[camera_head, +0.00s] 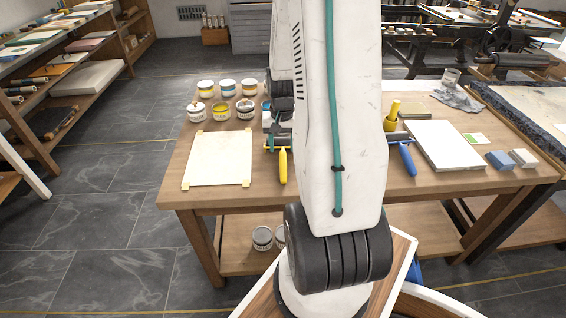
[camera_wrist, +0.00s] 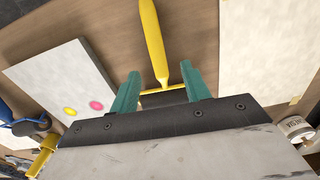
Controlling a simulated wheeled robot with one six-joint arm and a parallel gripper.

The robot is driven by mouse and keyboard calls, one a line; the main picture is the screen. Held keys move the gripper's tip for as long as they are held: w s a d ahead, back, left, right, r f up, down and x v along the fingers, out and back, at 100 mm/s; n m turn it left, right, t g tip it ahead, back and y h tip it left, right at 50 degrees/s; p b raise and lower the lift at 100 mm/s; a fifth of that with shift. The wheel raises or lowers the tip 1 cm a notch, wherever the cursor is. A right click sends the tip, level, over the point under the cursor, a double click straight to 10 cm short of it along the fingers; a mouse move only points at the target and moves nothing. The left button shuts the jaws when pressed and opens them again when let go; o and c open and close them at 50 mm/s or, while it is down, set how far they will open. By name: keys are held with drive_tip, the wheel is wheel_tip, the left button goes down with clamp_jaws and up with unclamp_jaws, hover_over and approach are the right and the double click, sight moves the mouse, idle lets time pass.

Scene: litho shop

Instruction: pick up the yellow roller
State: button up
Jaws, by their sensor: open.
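The yellow roller (camera_head: 283,166) lies on the wooden table, its yellow handle pointing to the near edge in the head view. In the wrist view the yellow roller (camera_wrist: 153,38) has its handle running up the picture and its yellow frame and dark roller head low between my fingers. My gripper (camera_wrist: 161,72) is open, one teal finger on each side of the roller's frame end. I cannot tell whether either finger touches it. In the head view my gripper (camera_head: 274,138) is over the head end of the roller, partly hidden by my arm.
A pale taped sheet (camera_head: 219,158) lies left of the roller. Several ink cans (camera_head: 228,88) stand behind. In the wrist view a slab (camera_wrist: 60,75) lies left of the handle.

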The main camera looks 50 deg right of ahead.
sight(283, 159)
drive_tip(key=f, duration=0.6)
drive_tip(key=shift+s, duration=0.2)
drive_tip(key=shift+r, duration=0.1)
clamp_jaws()
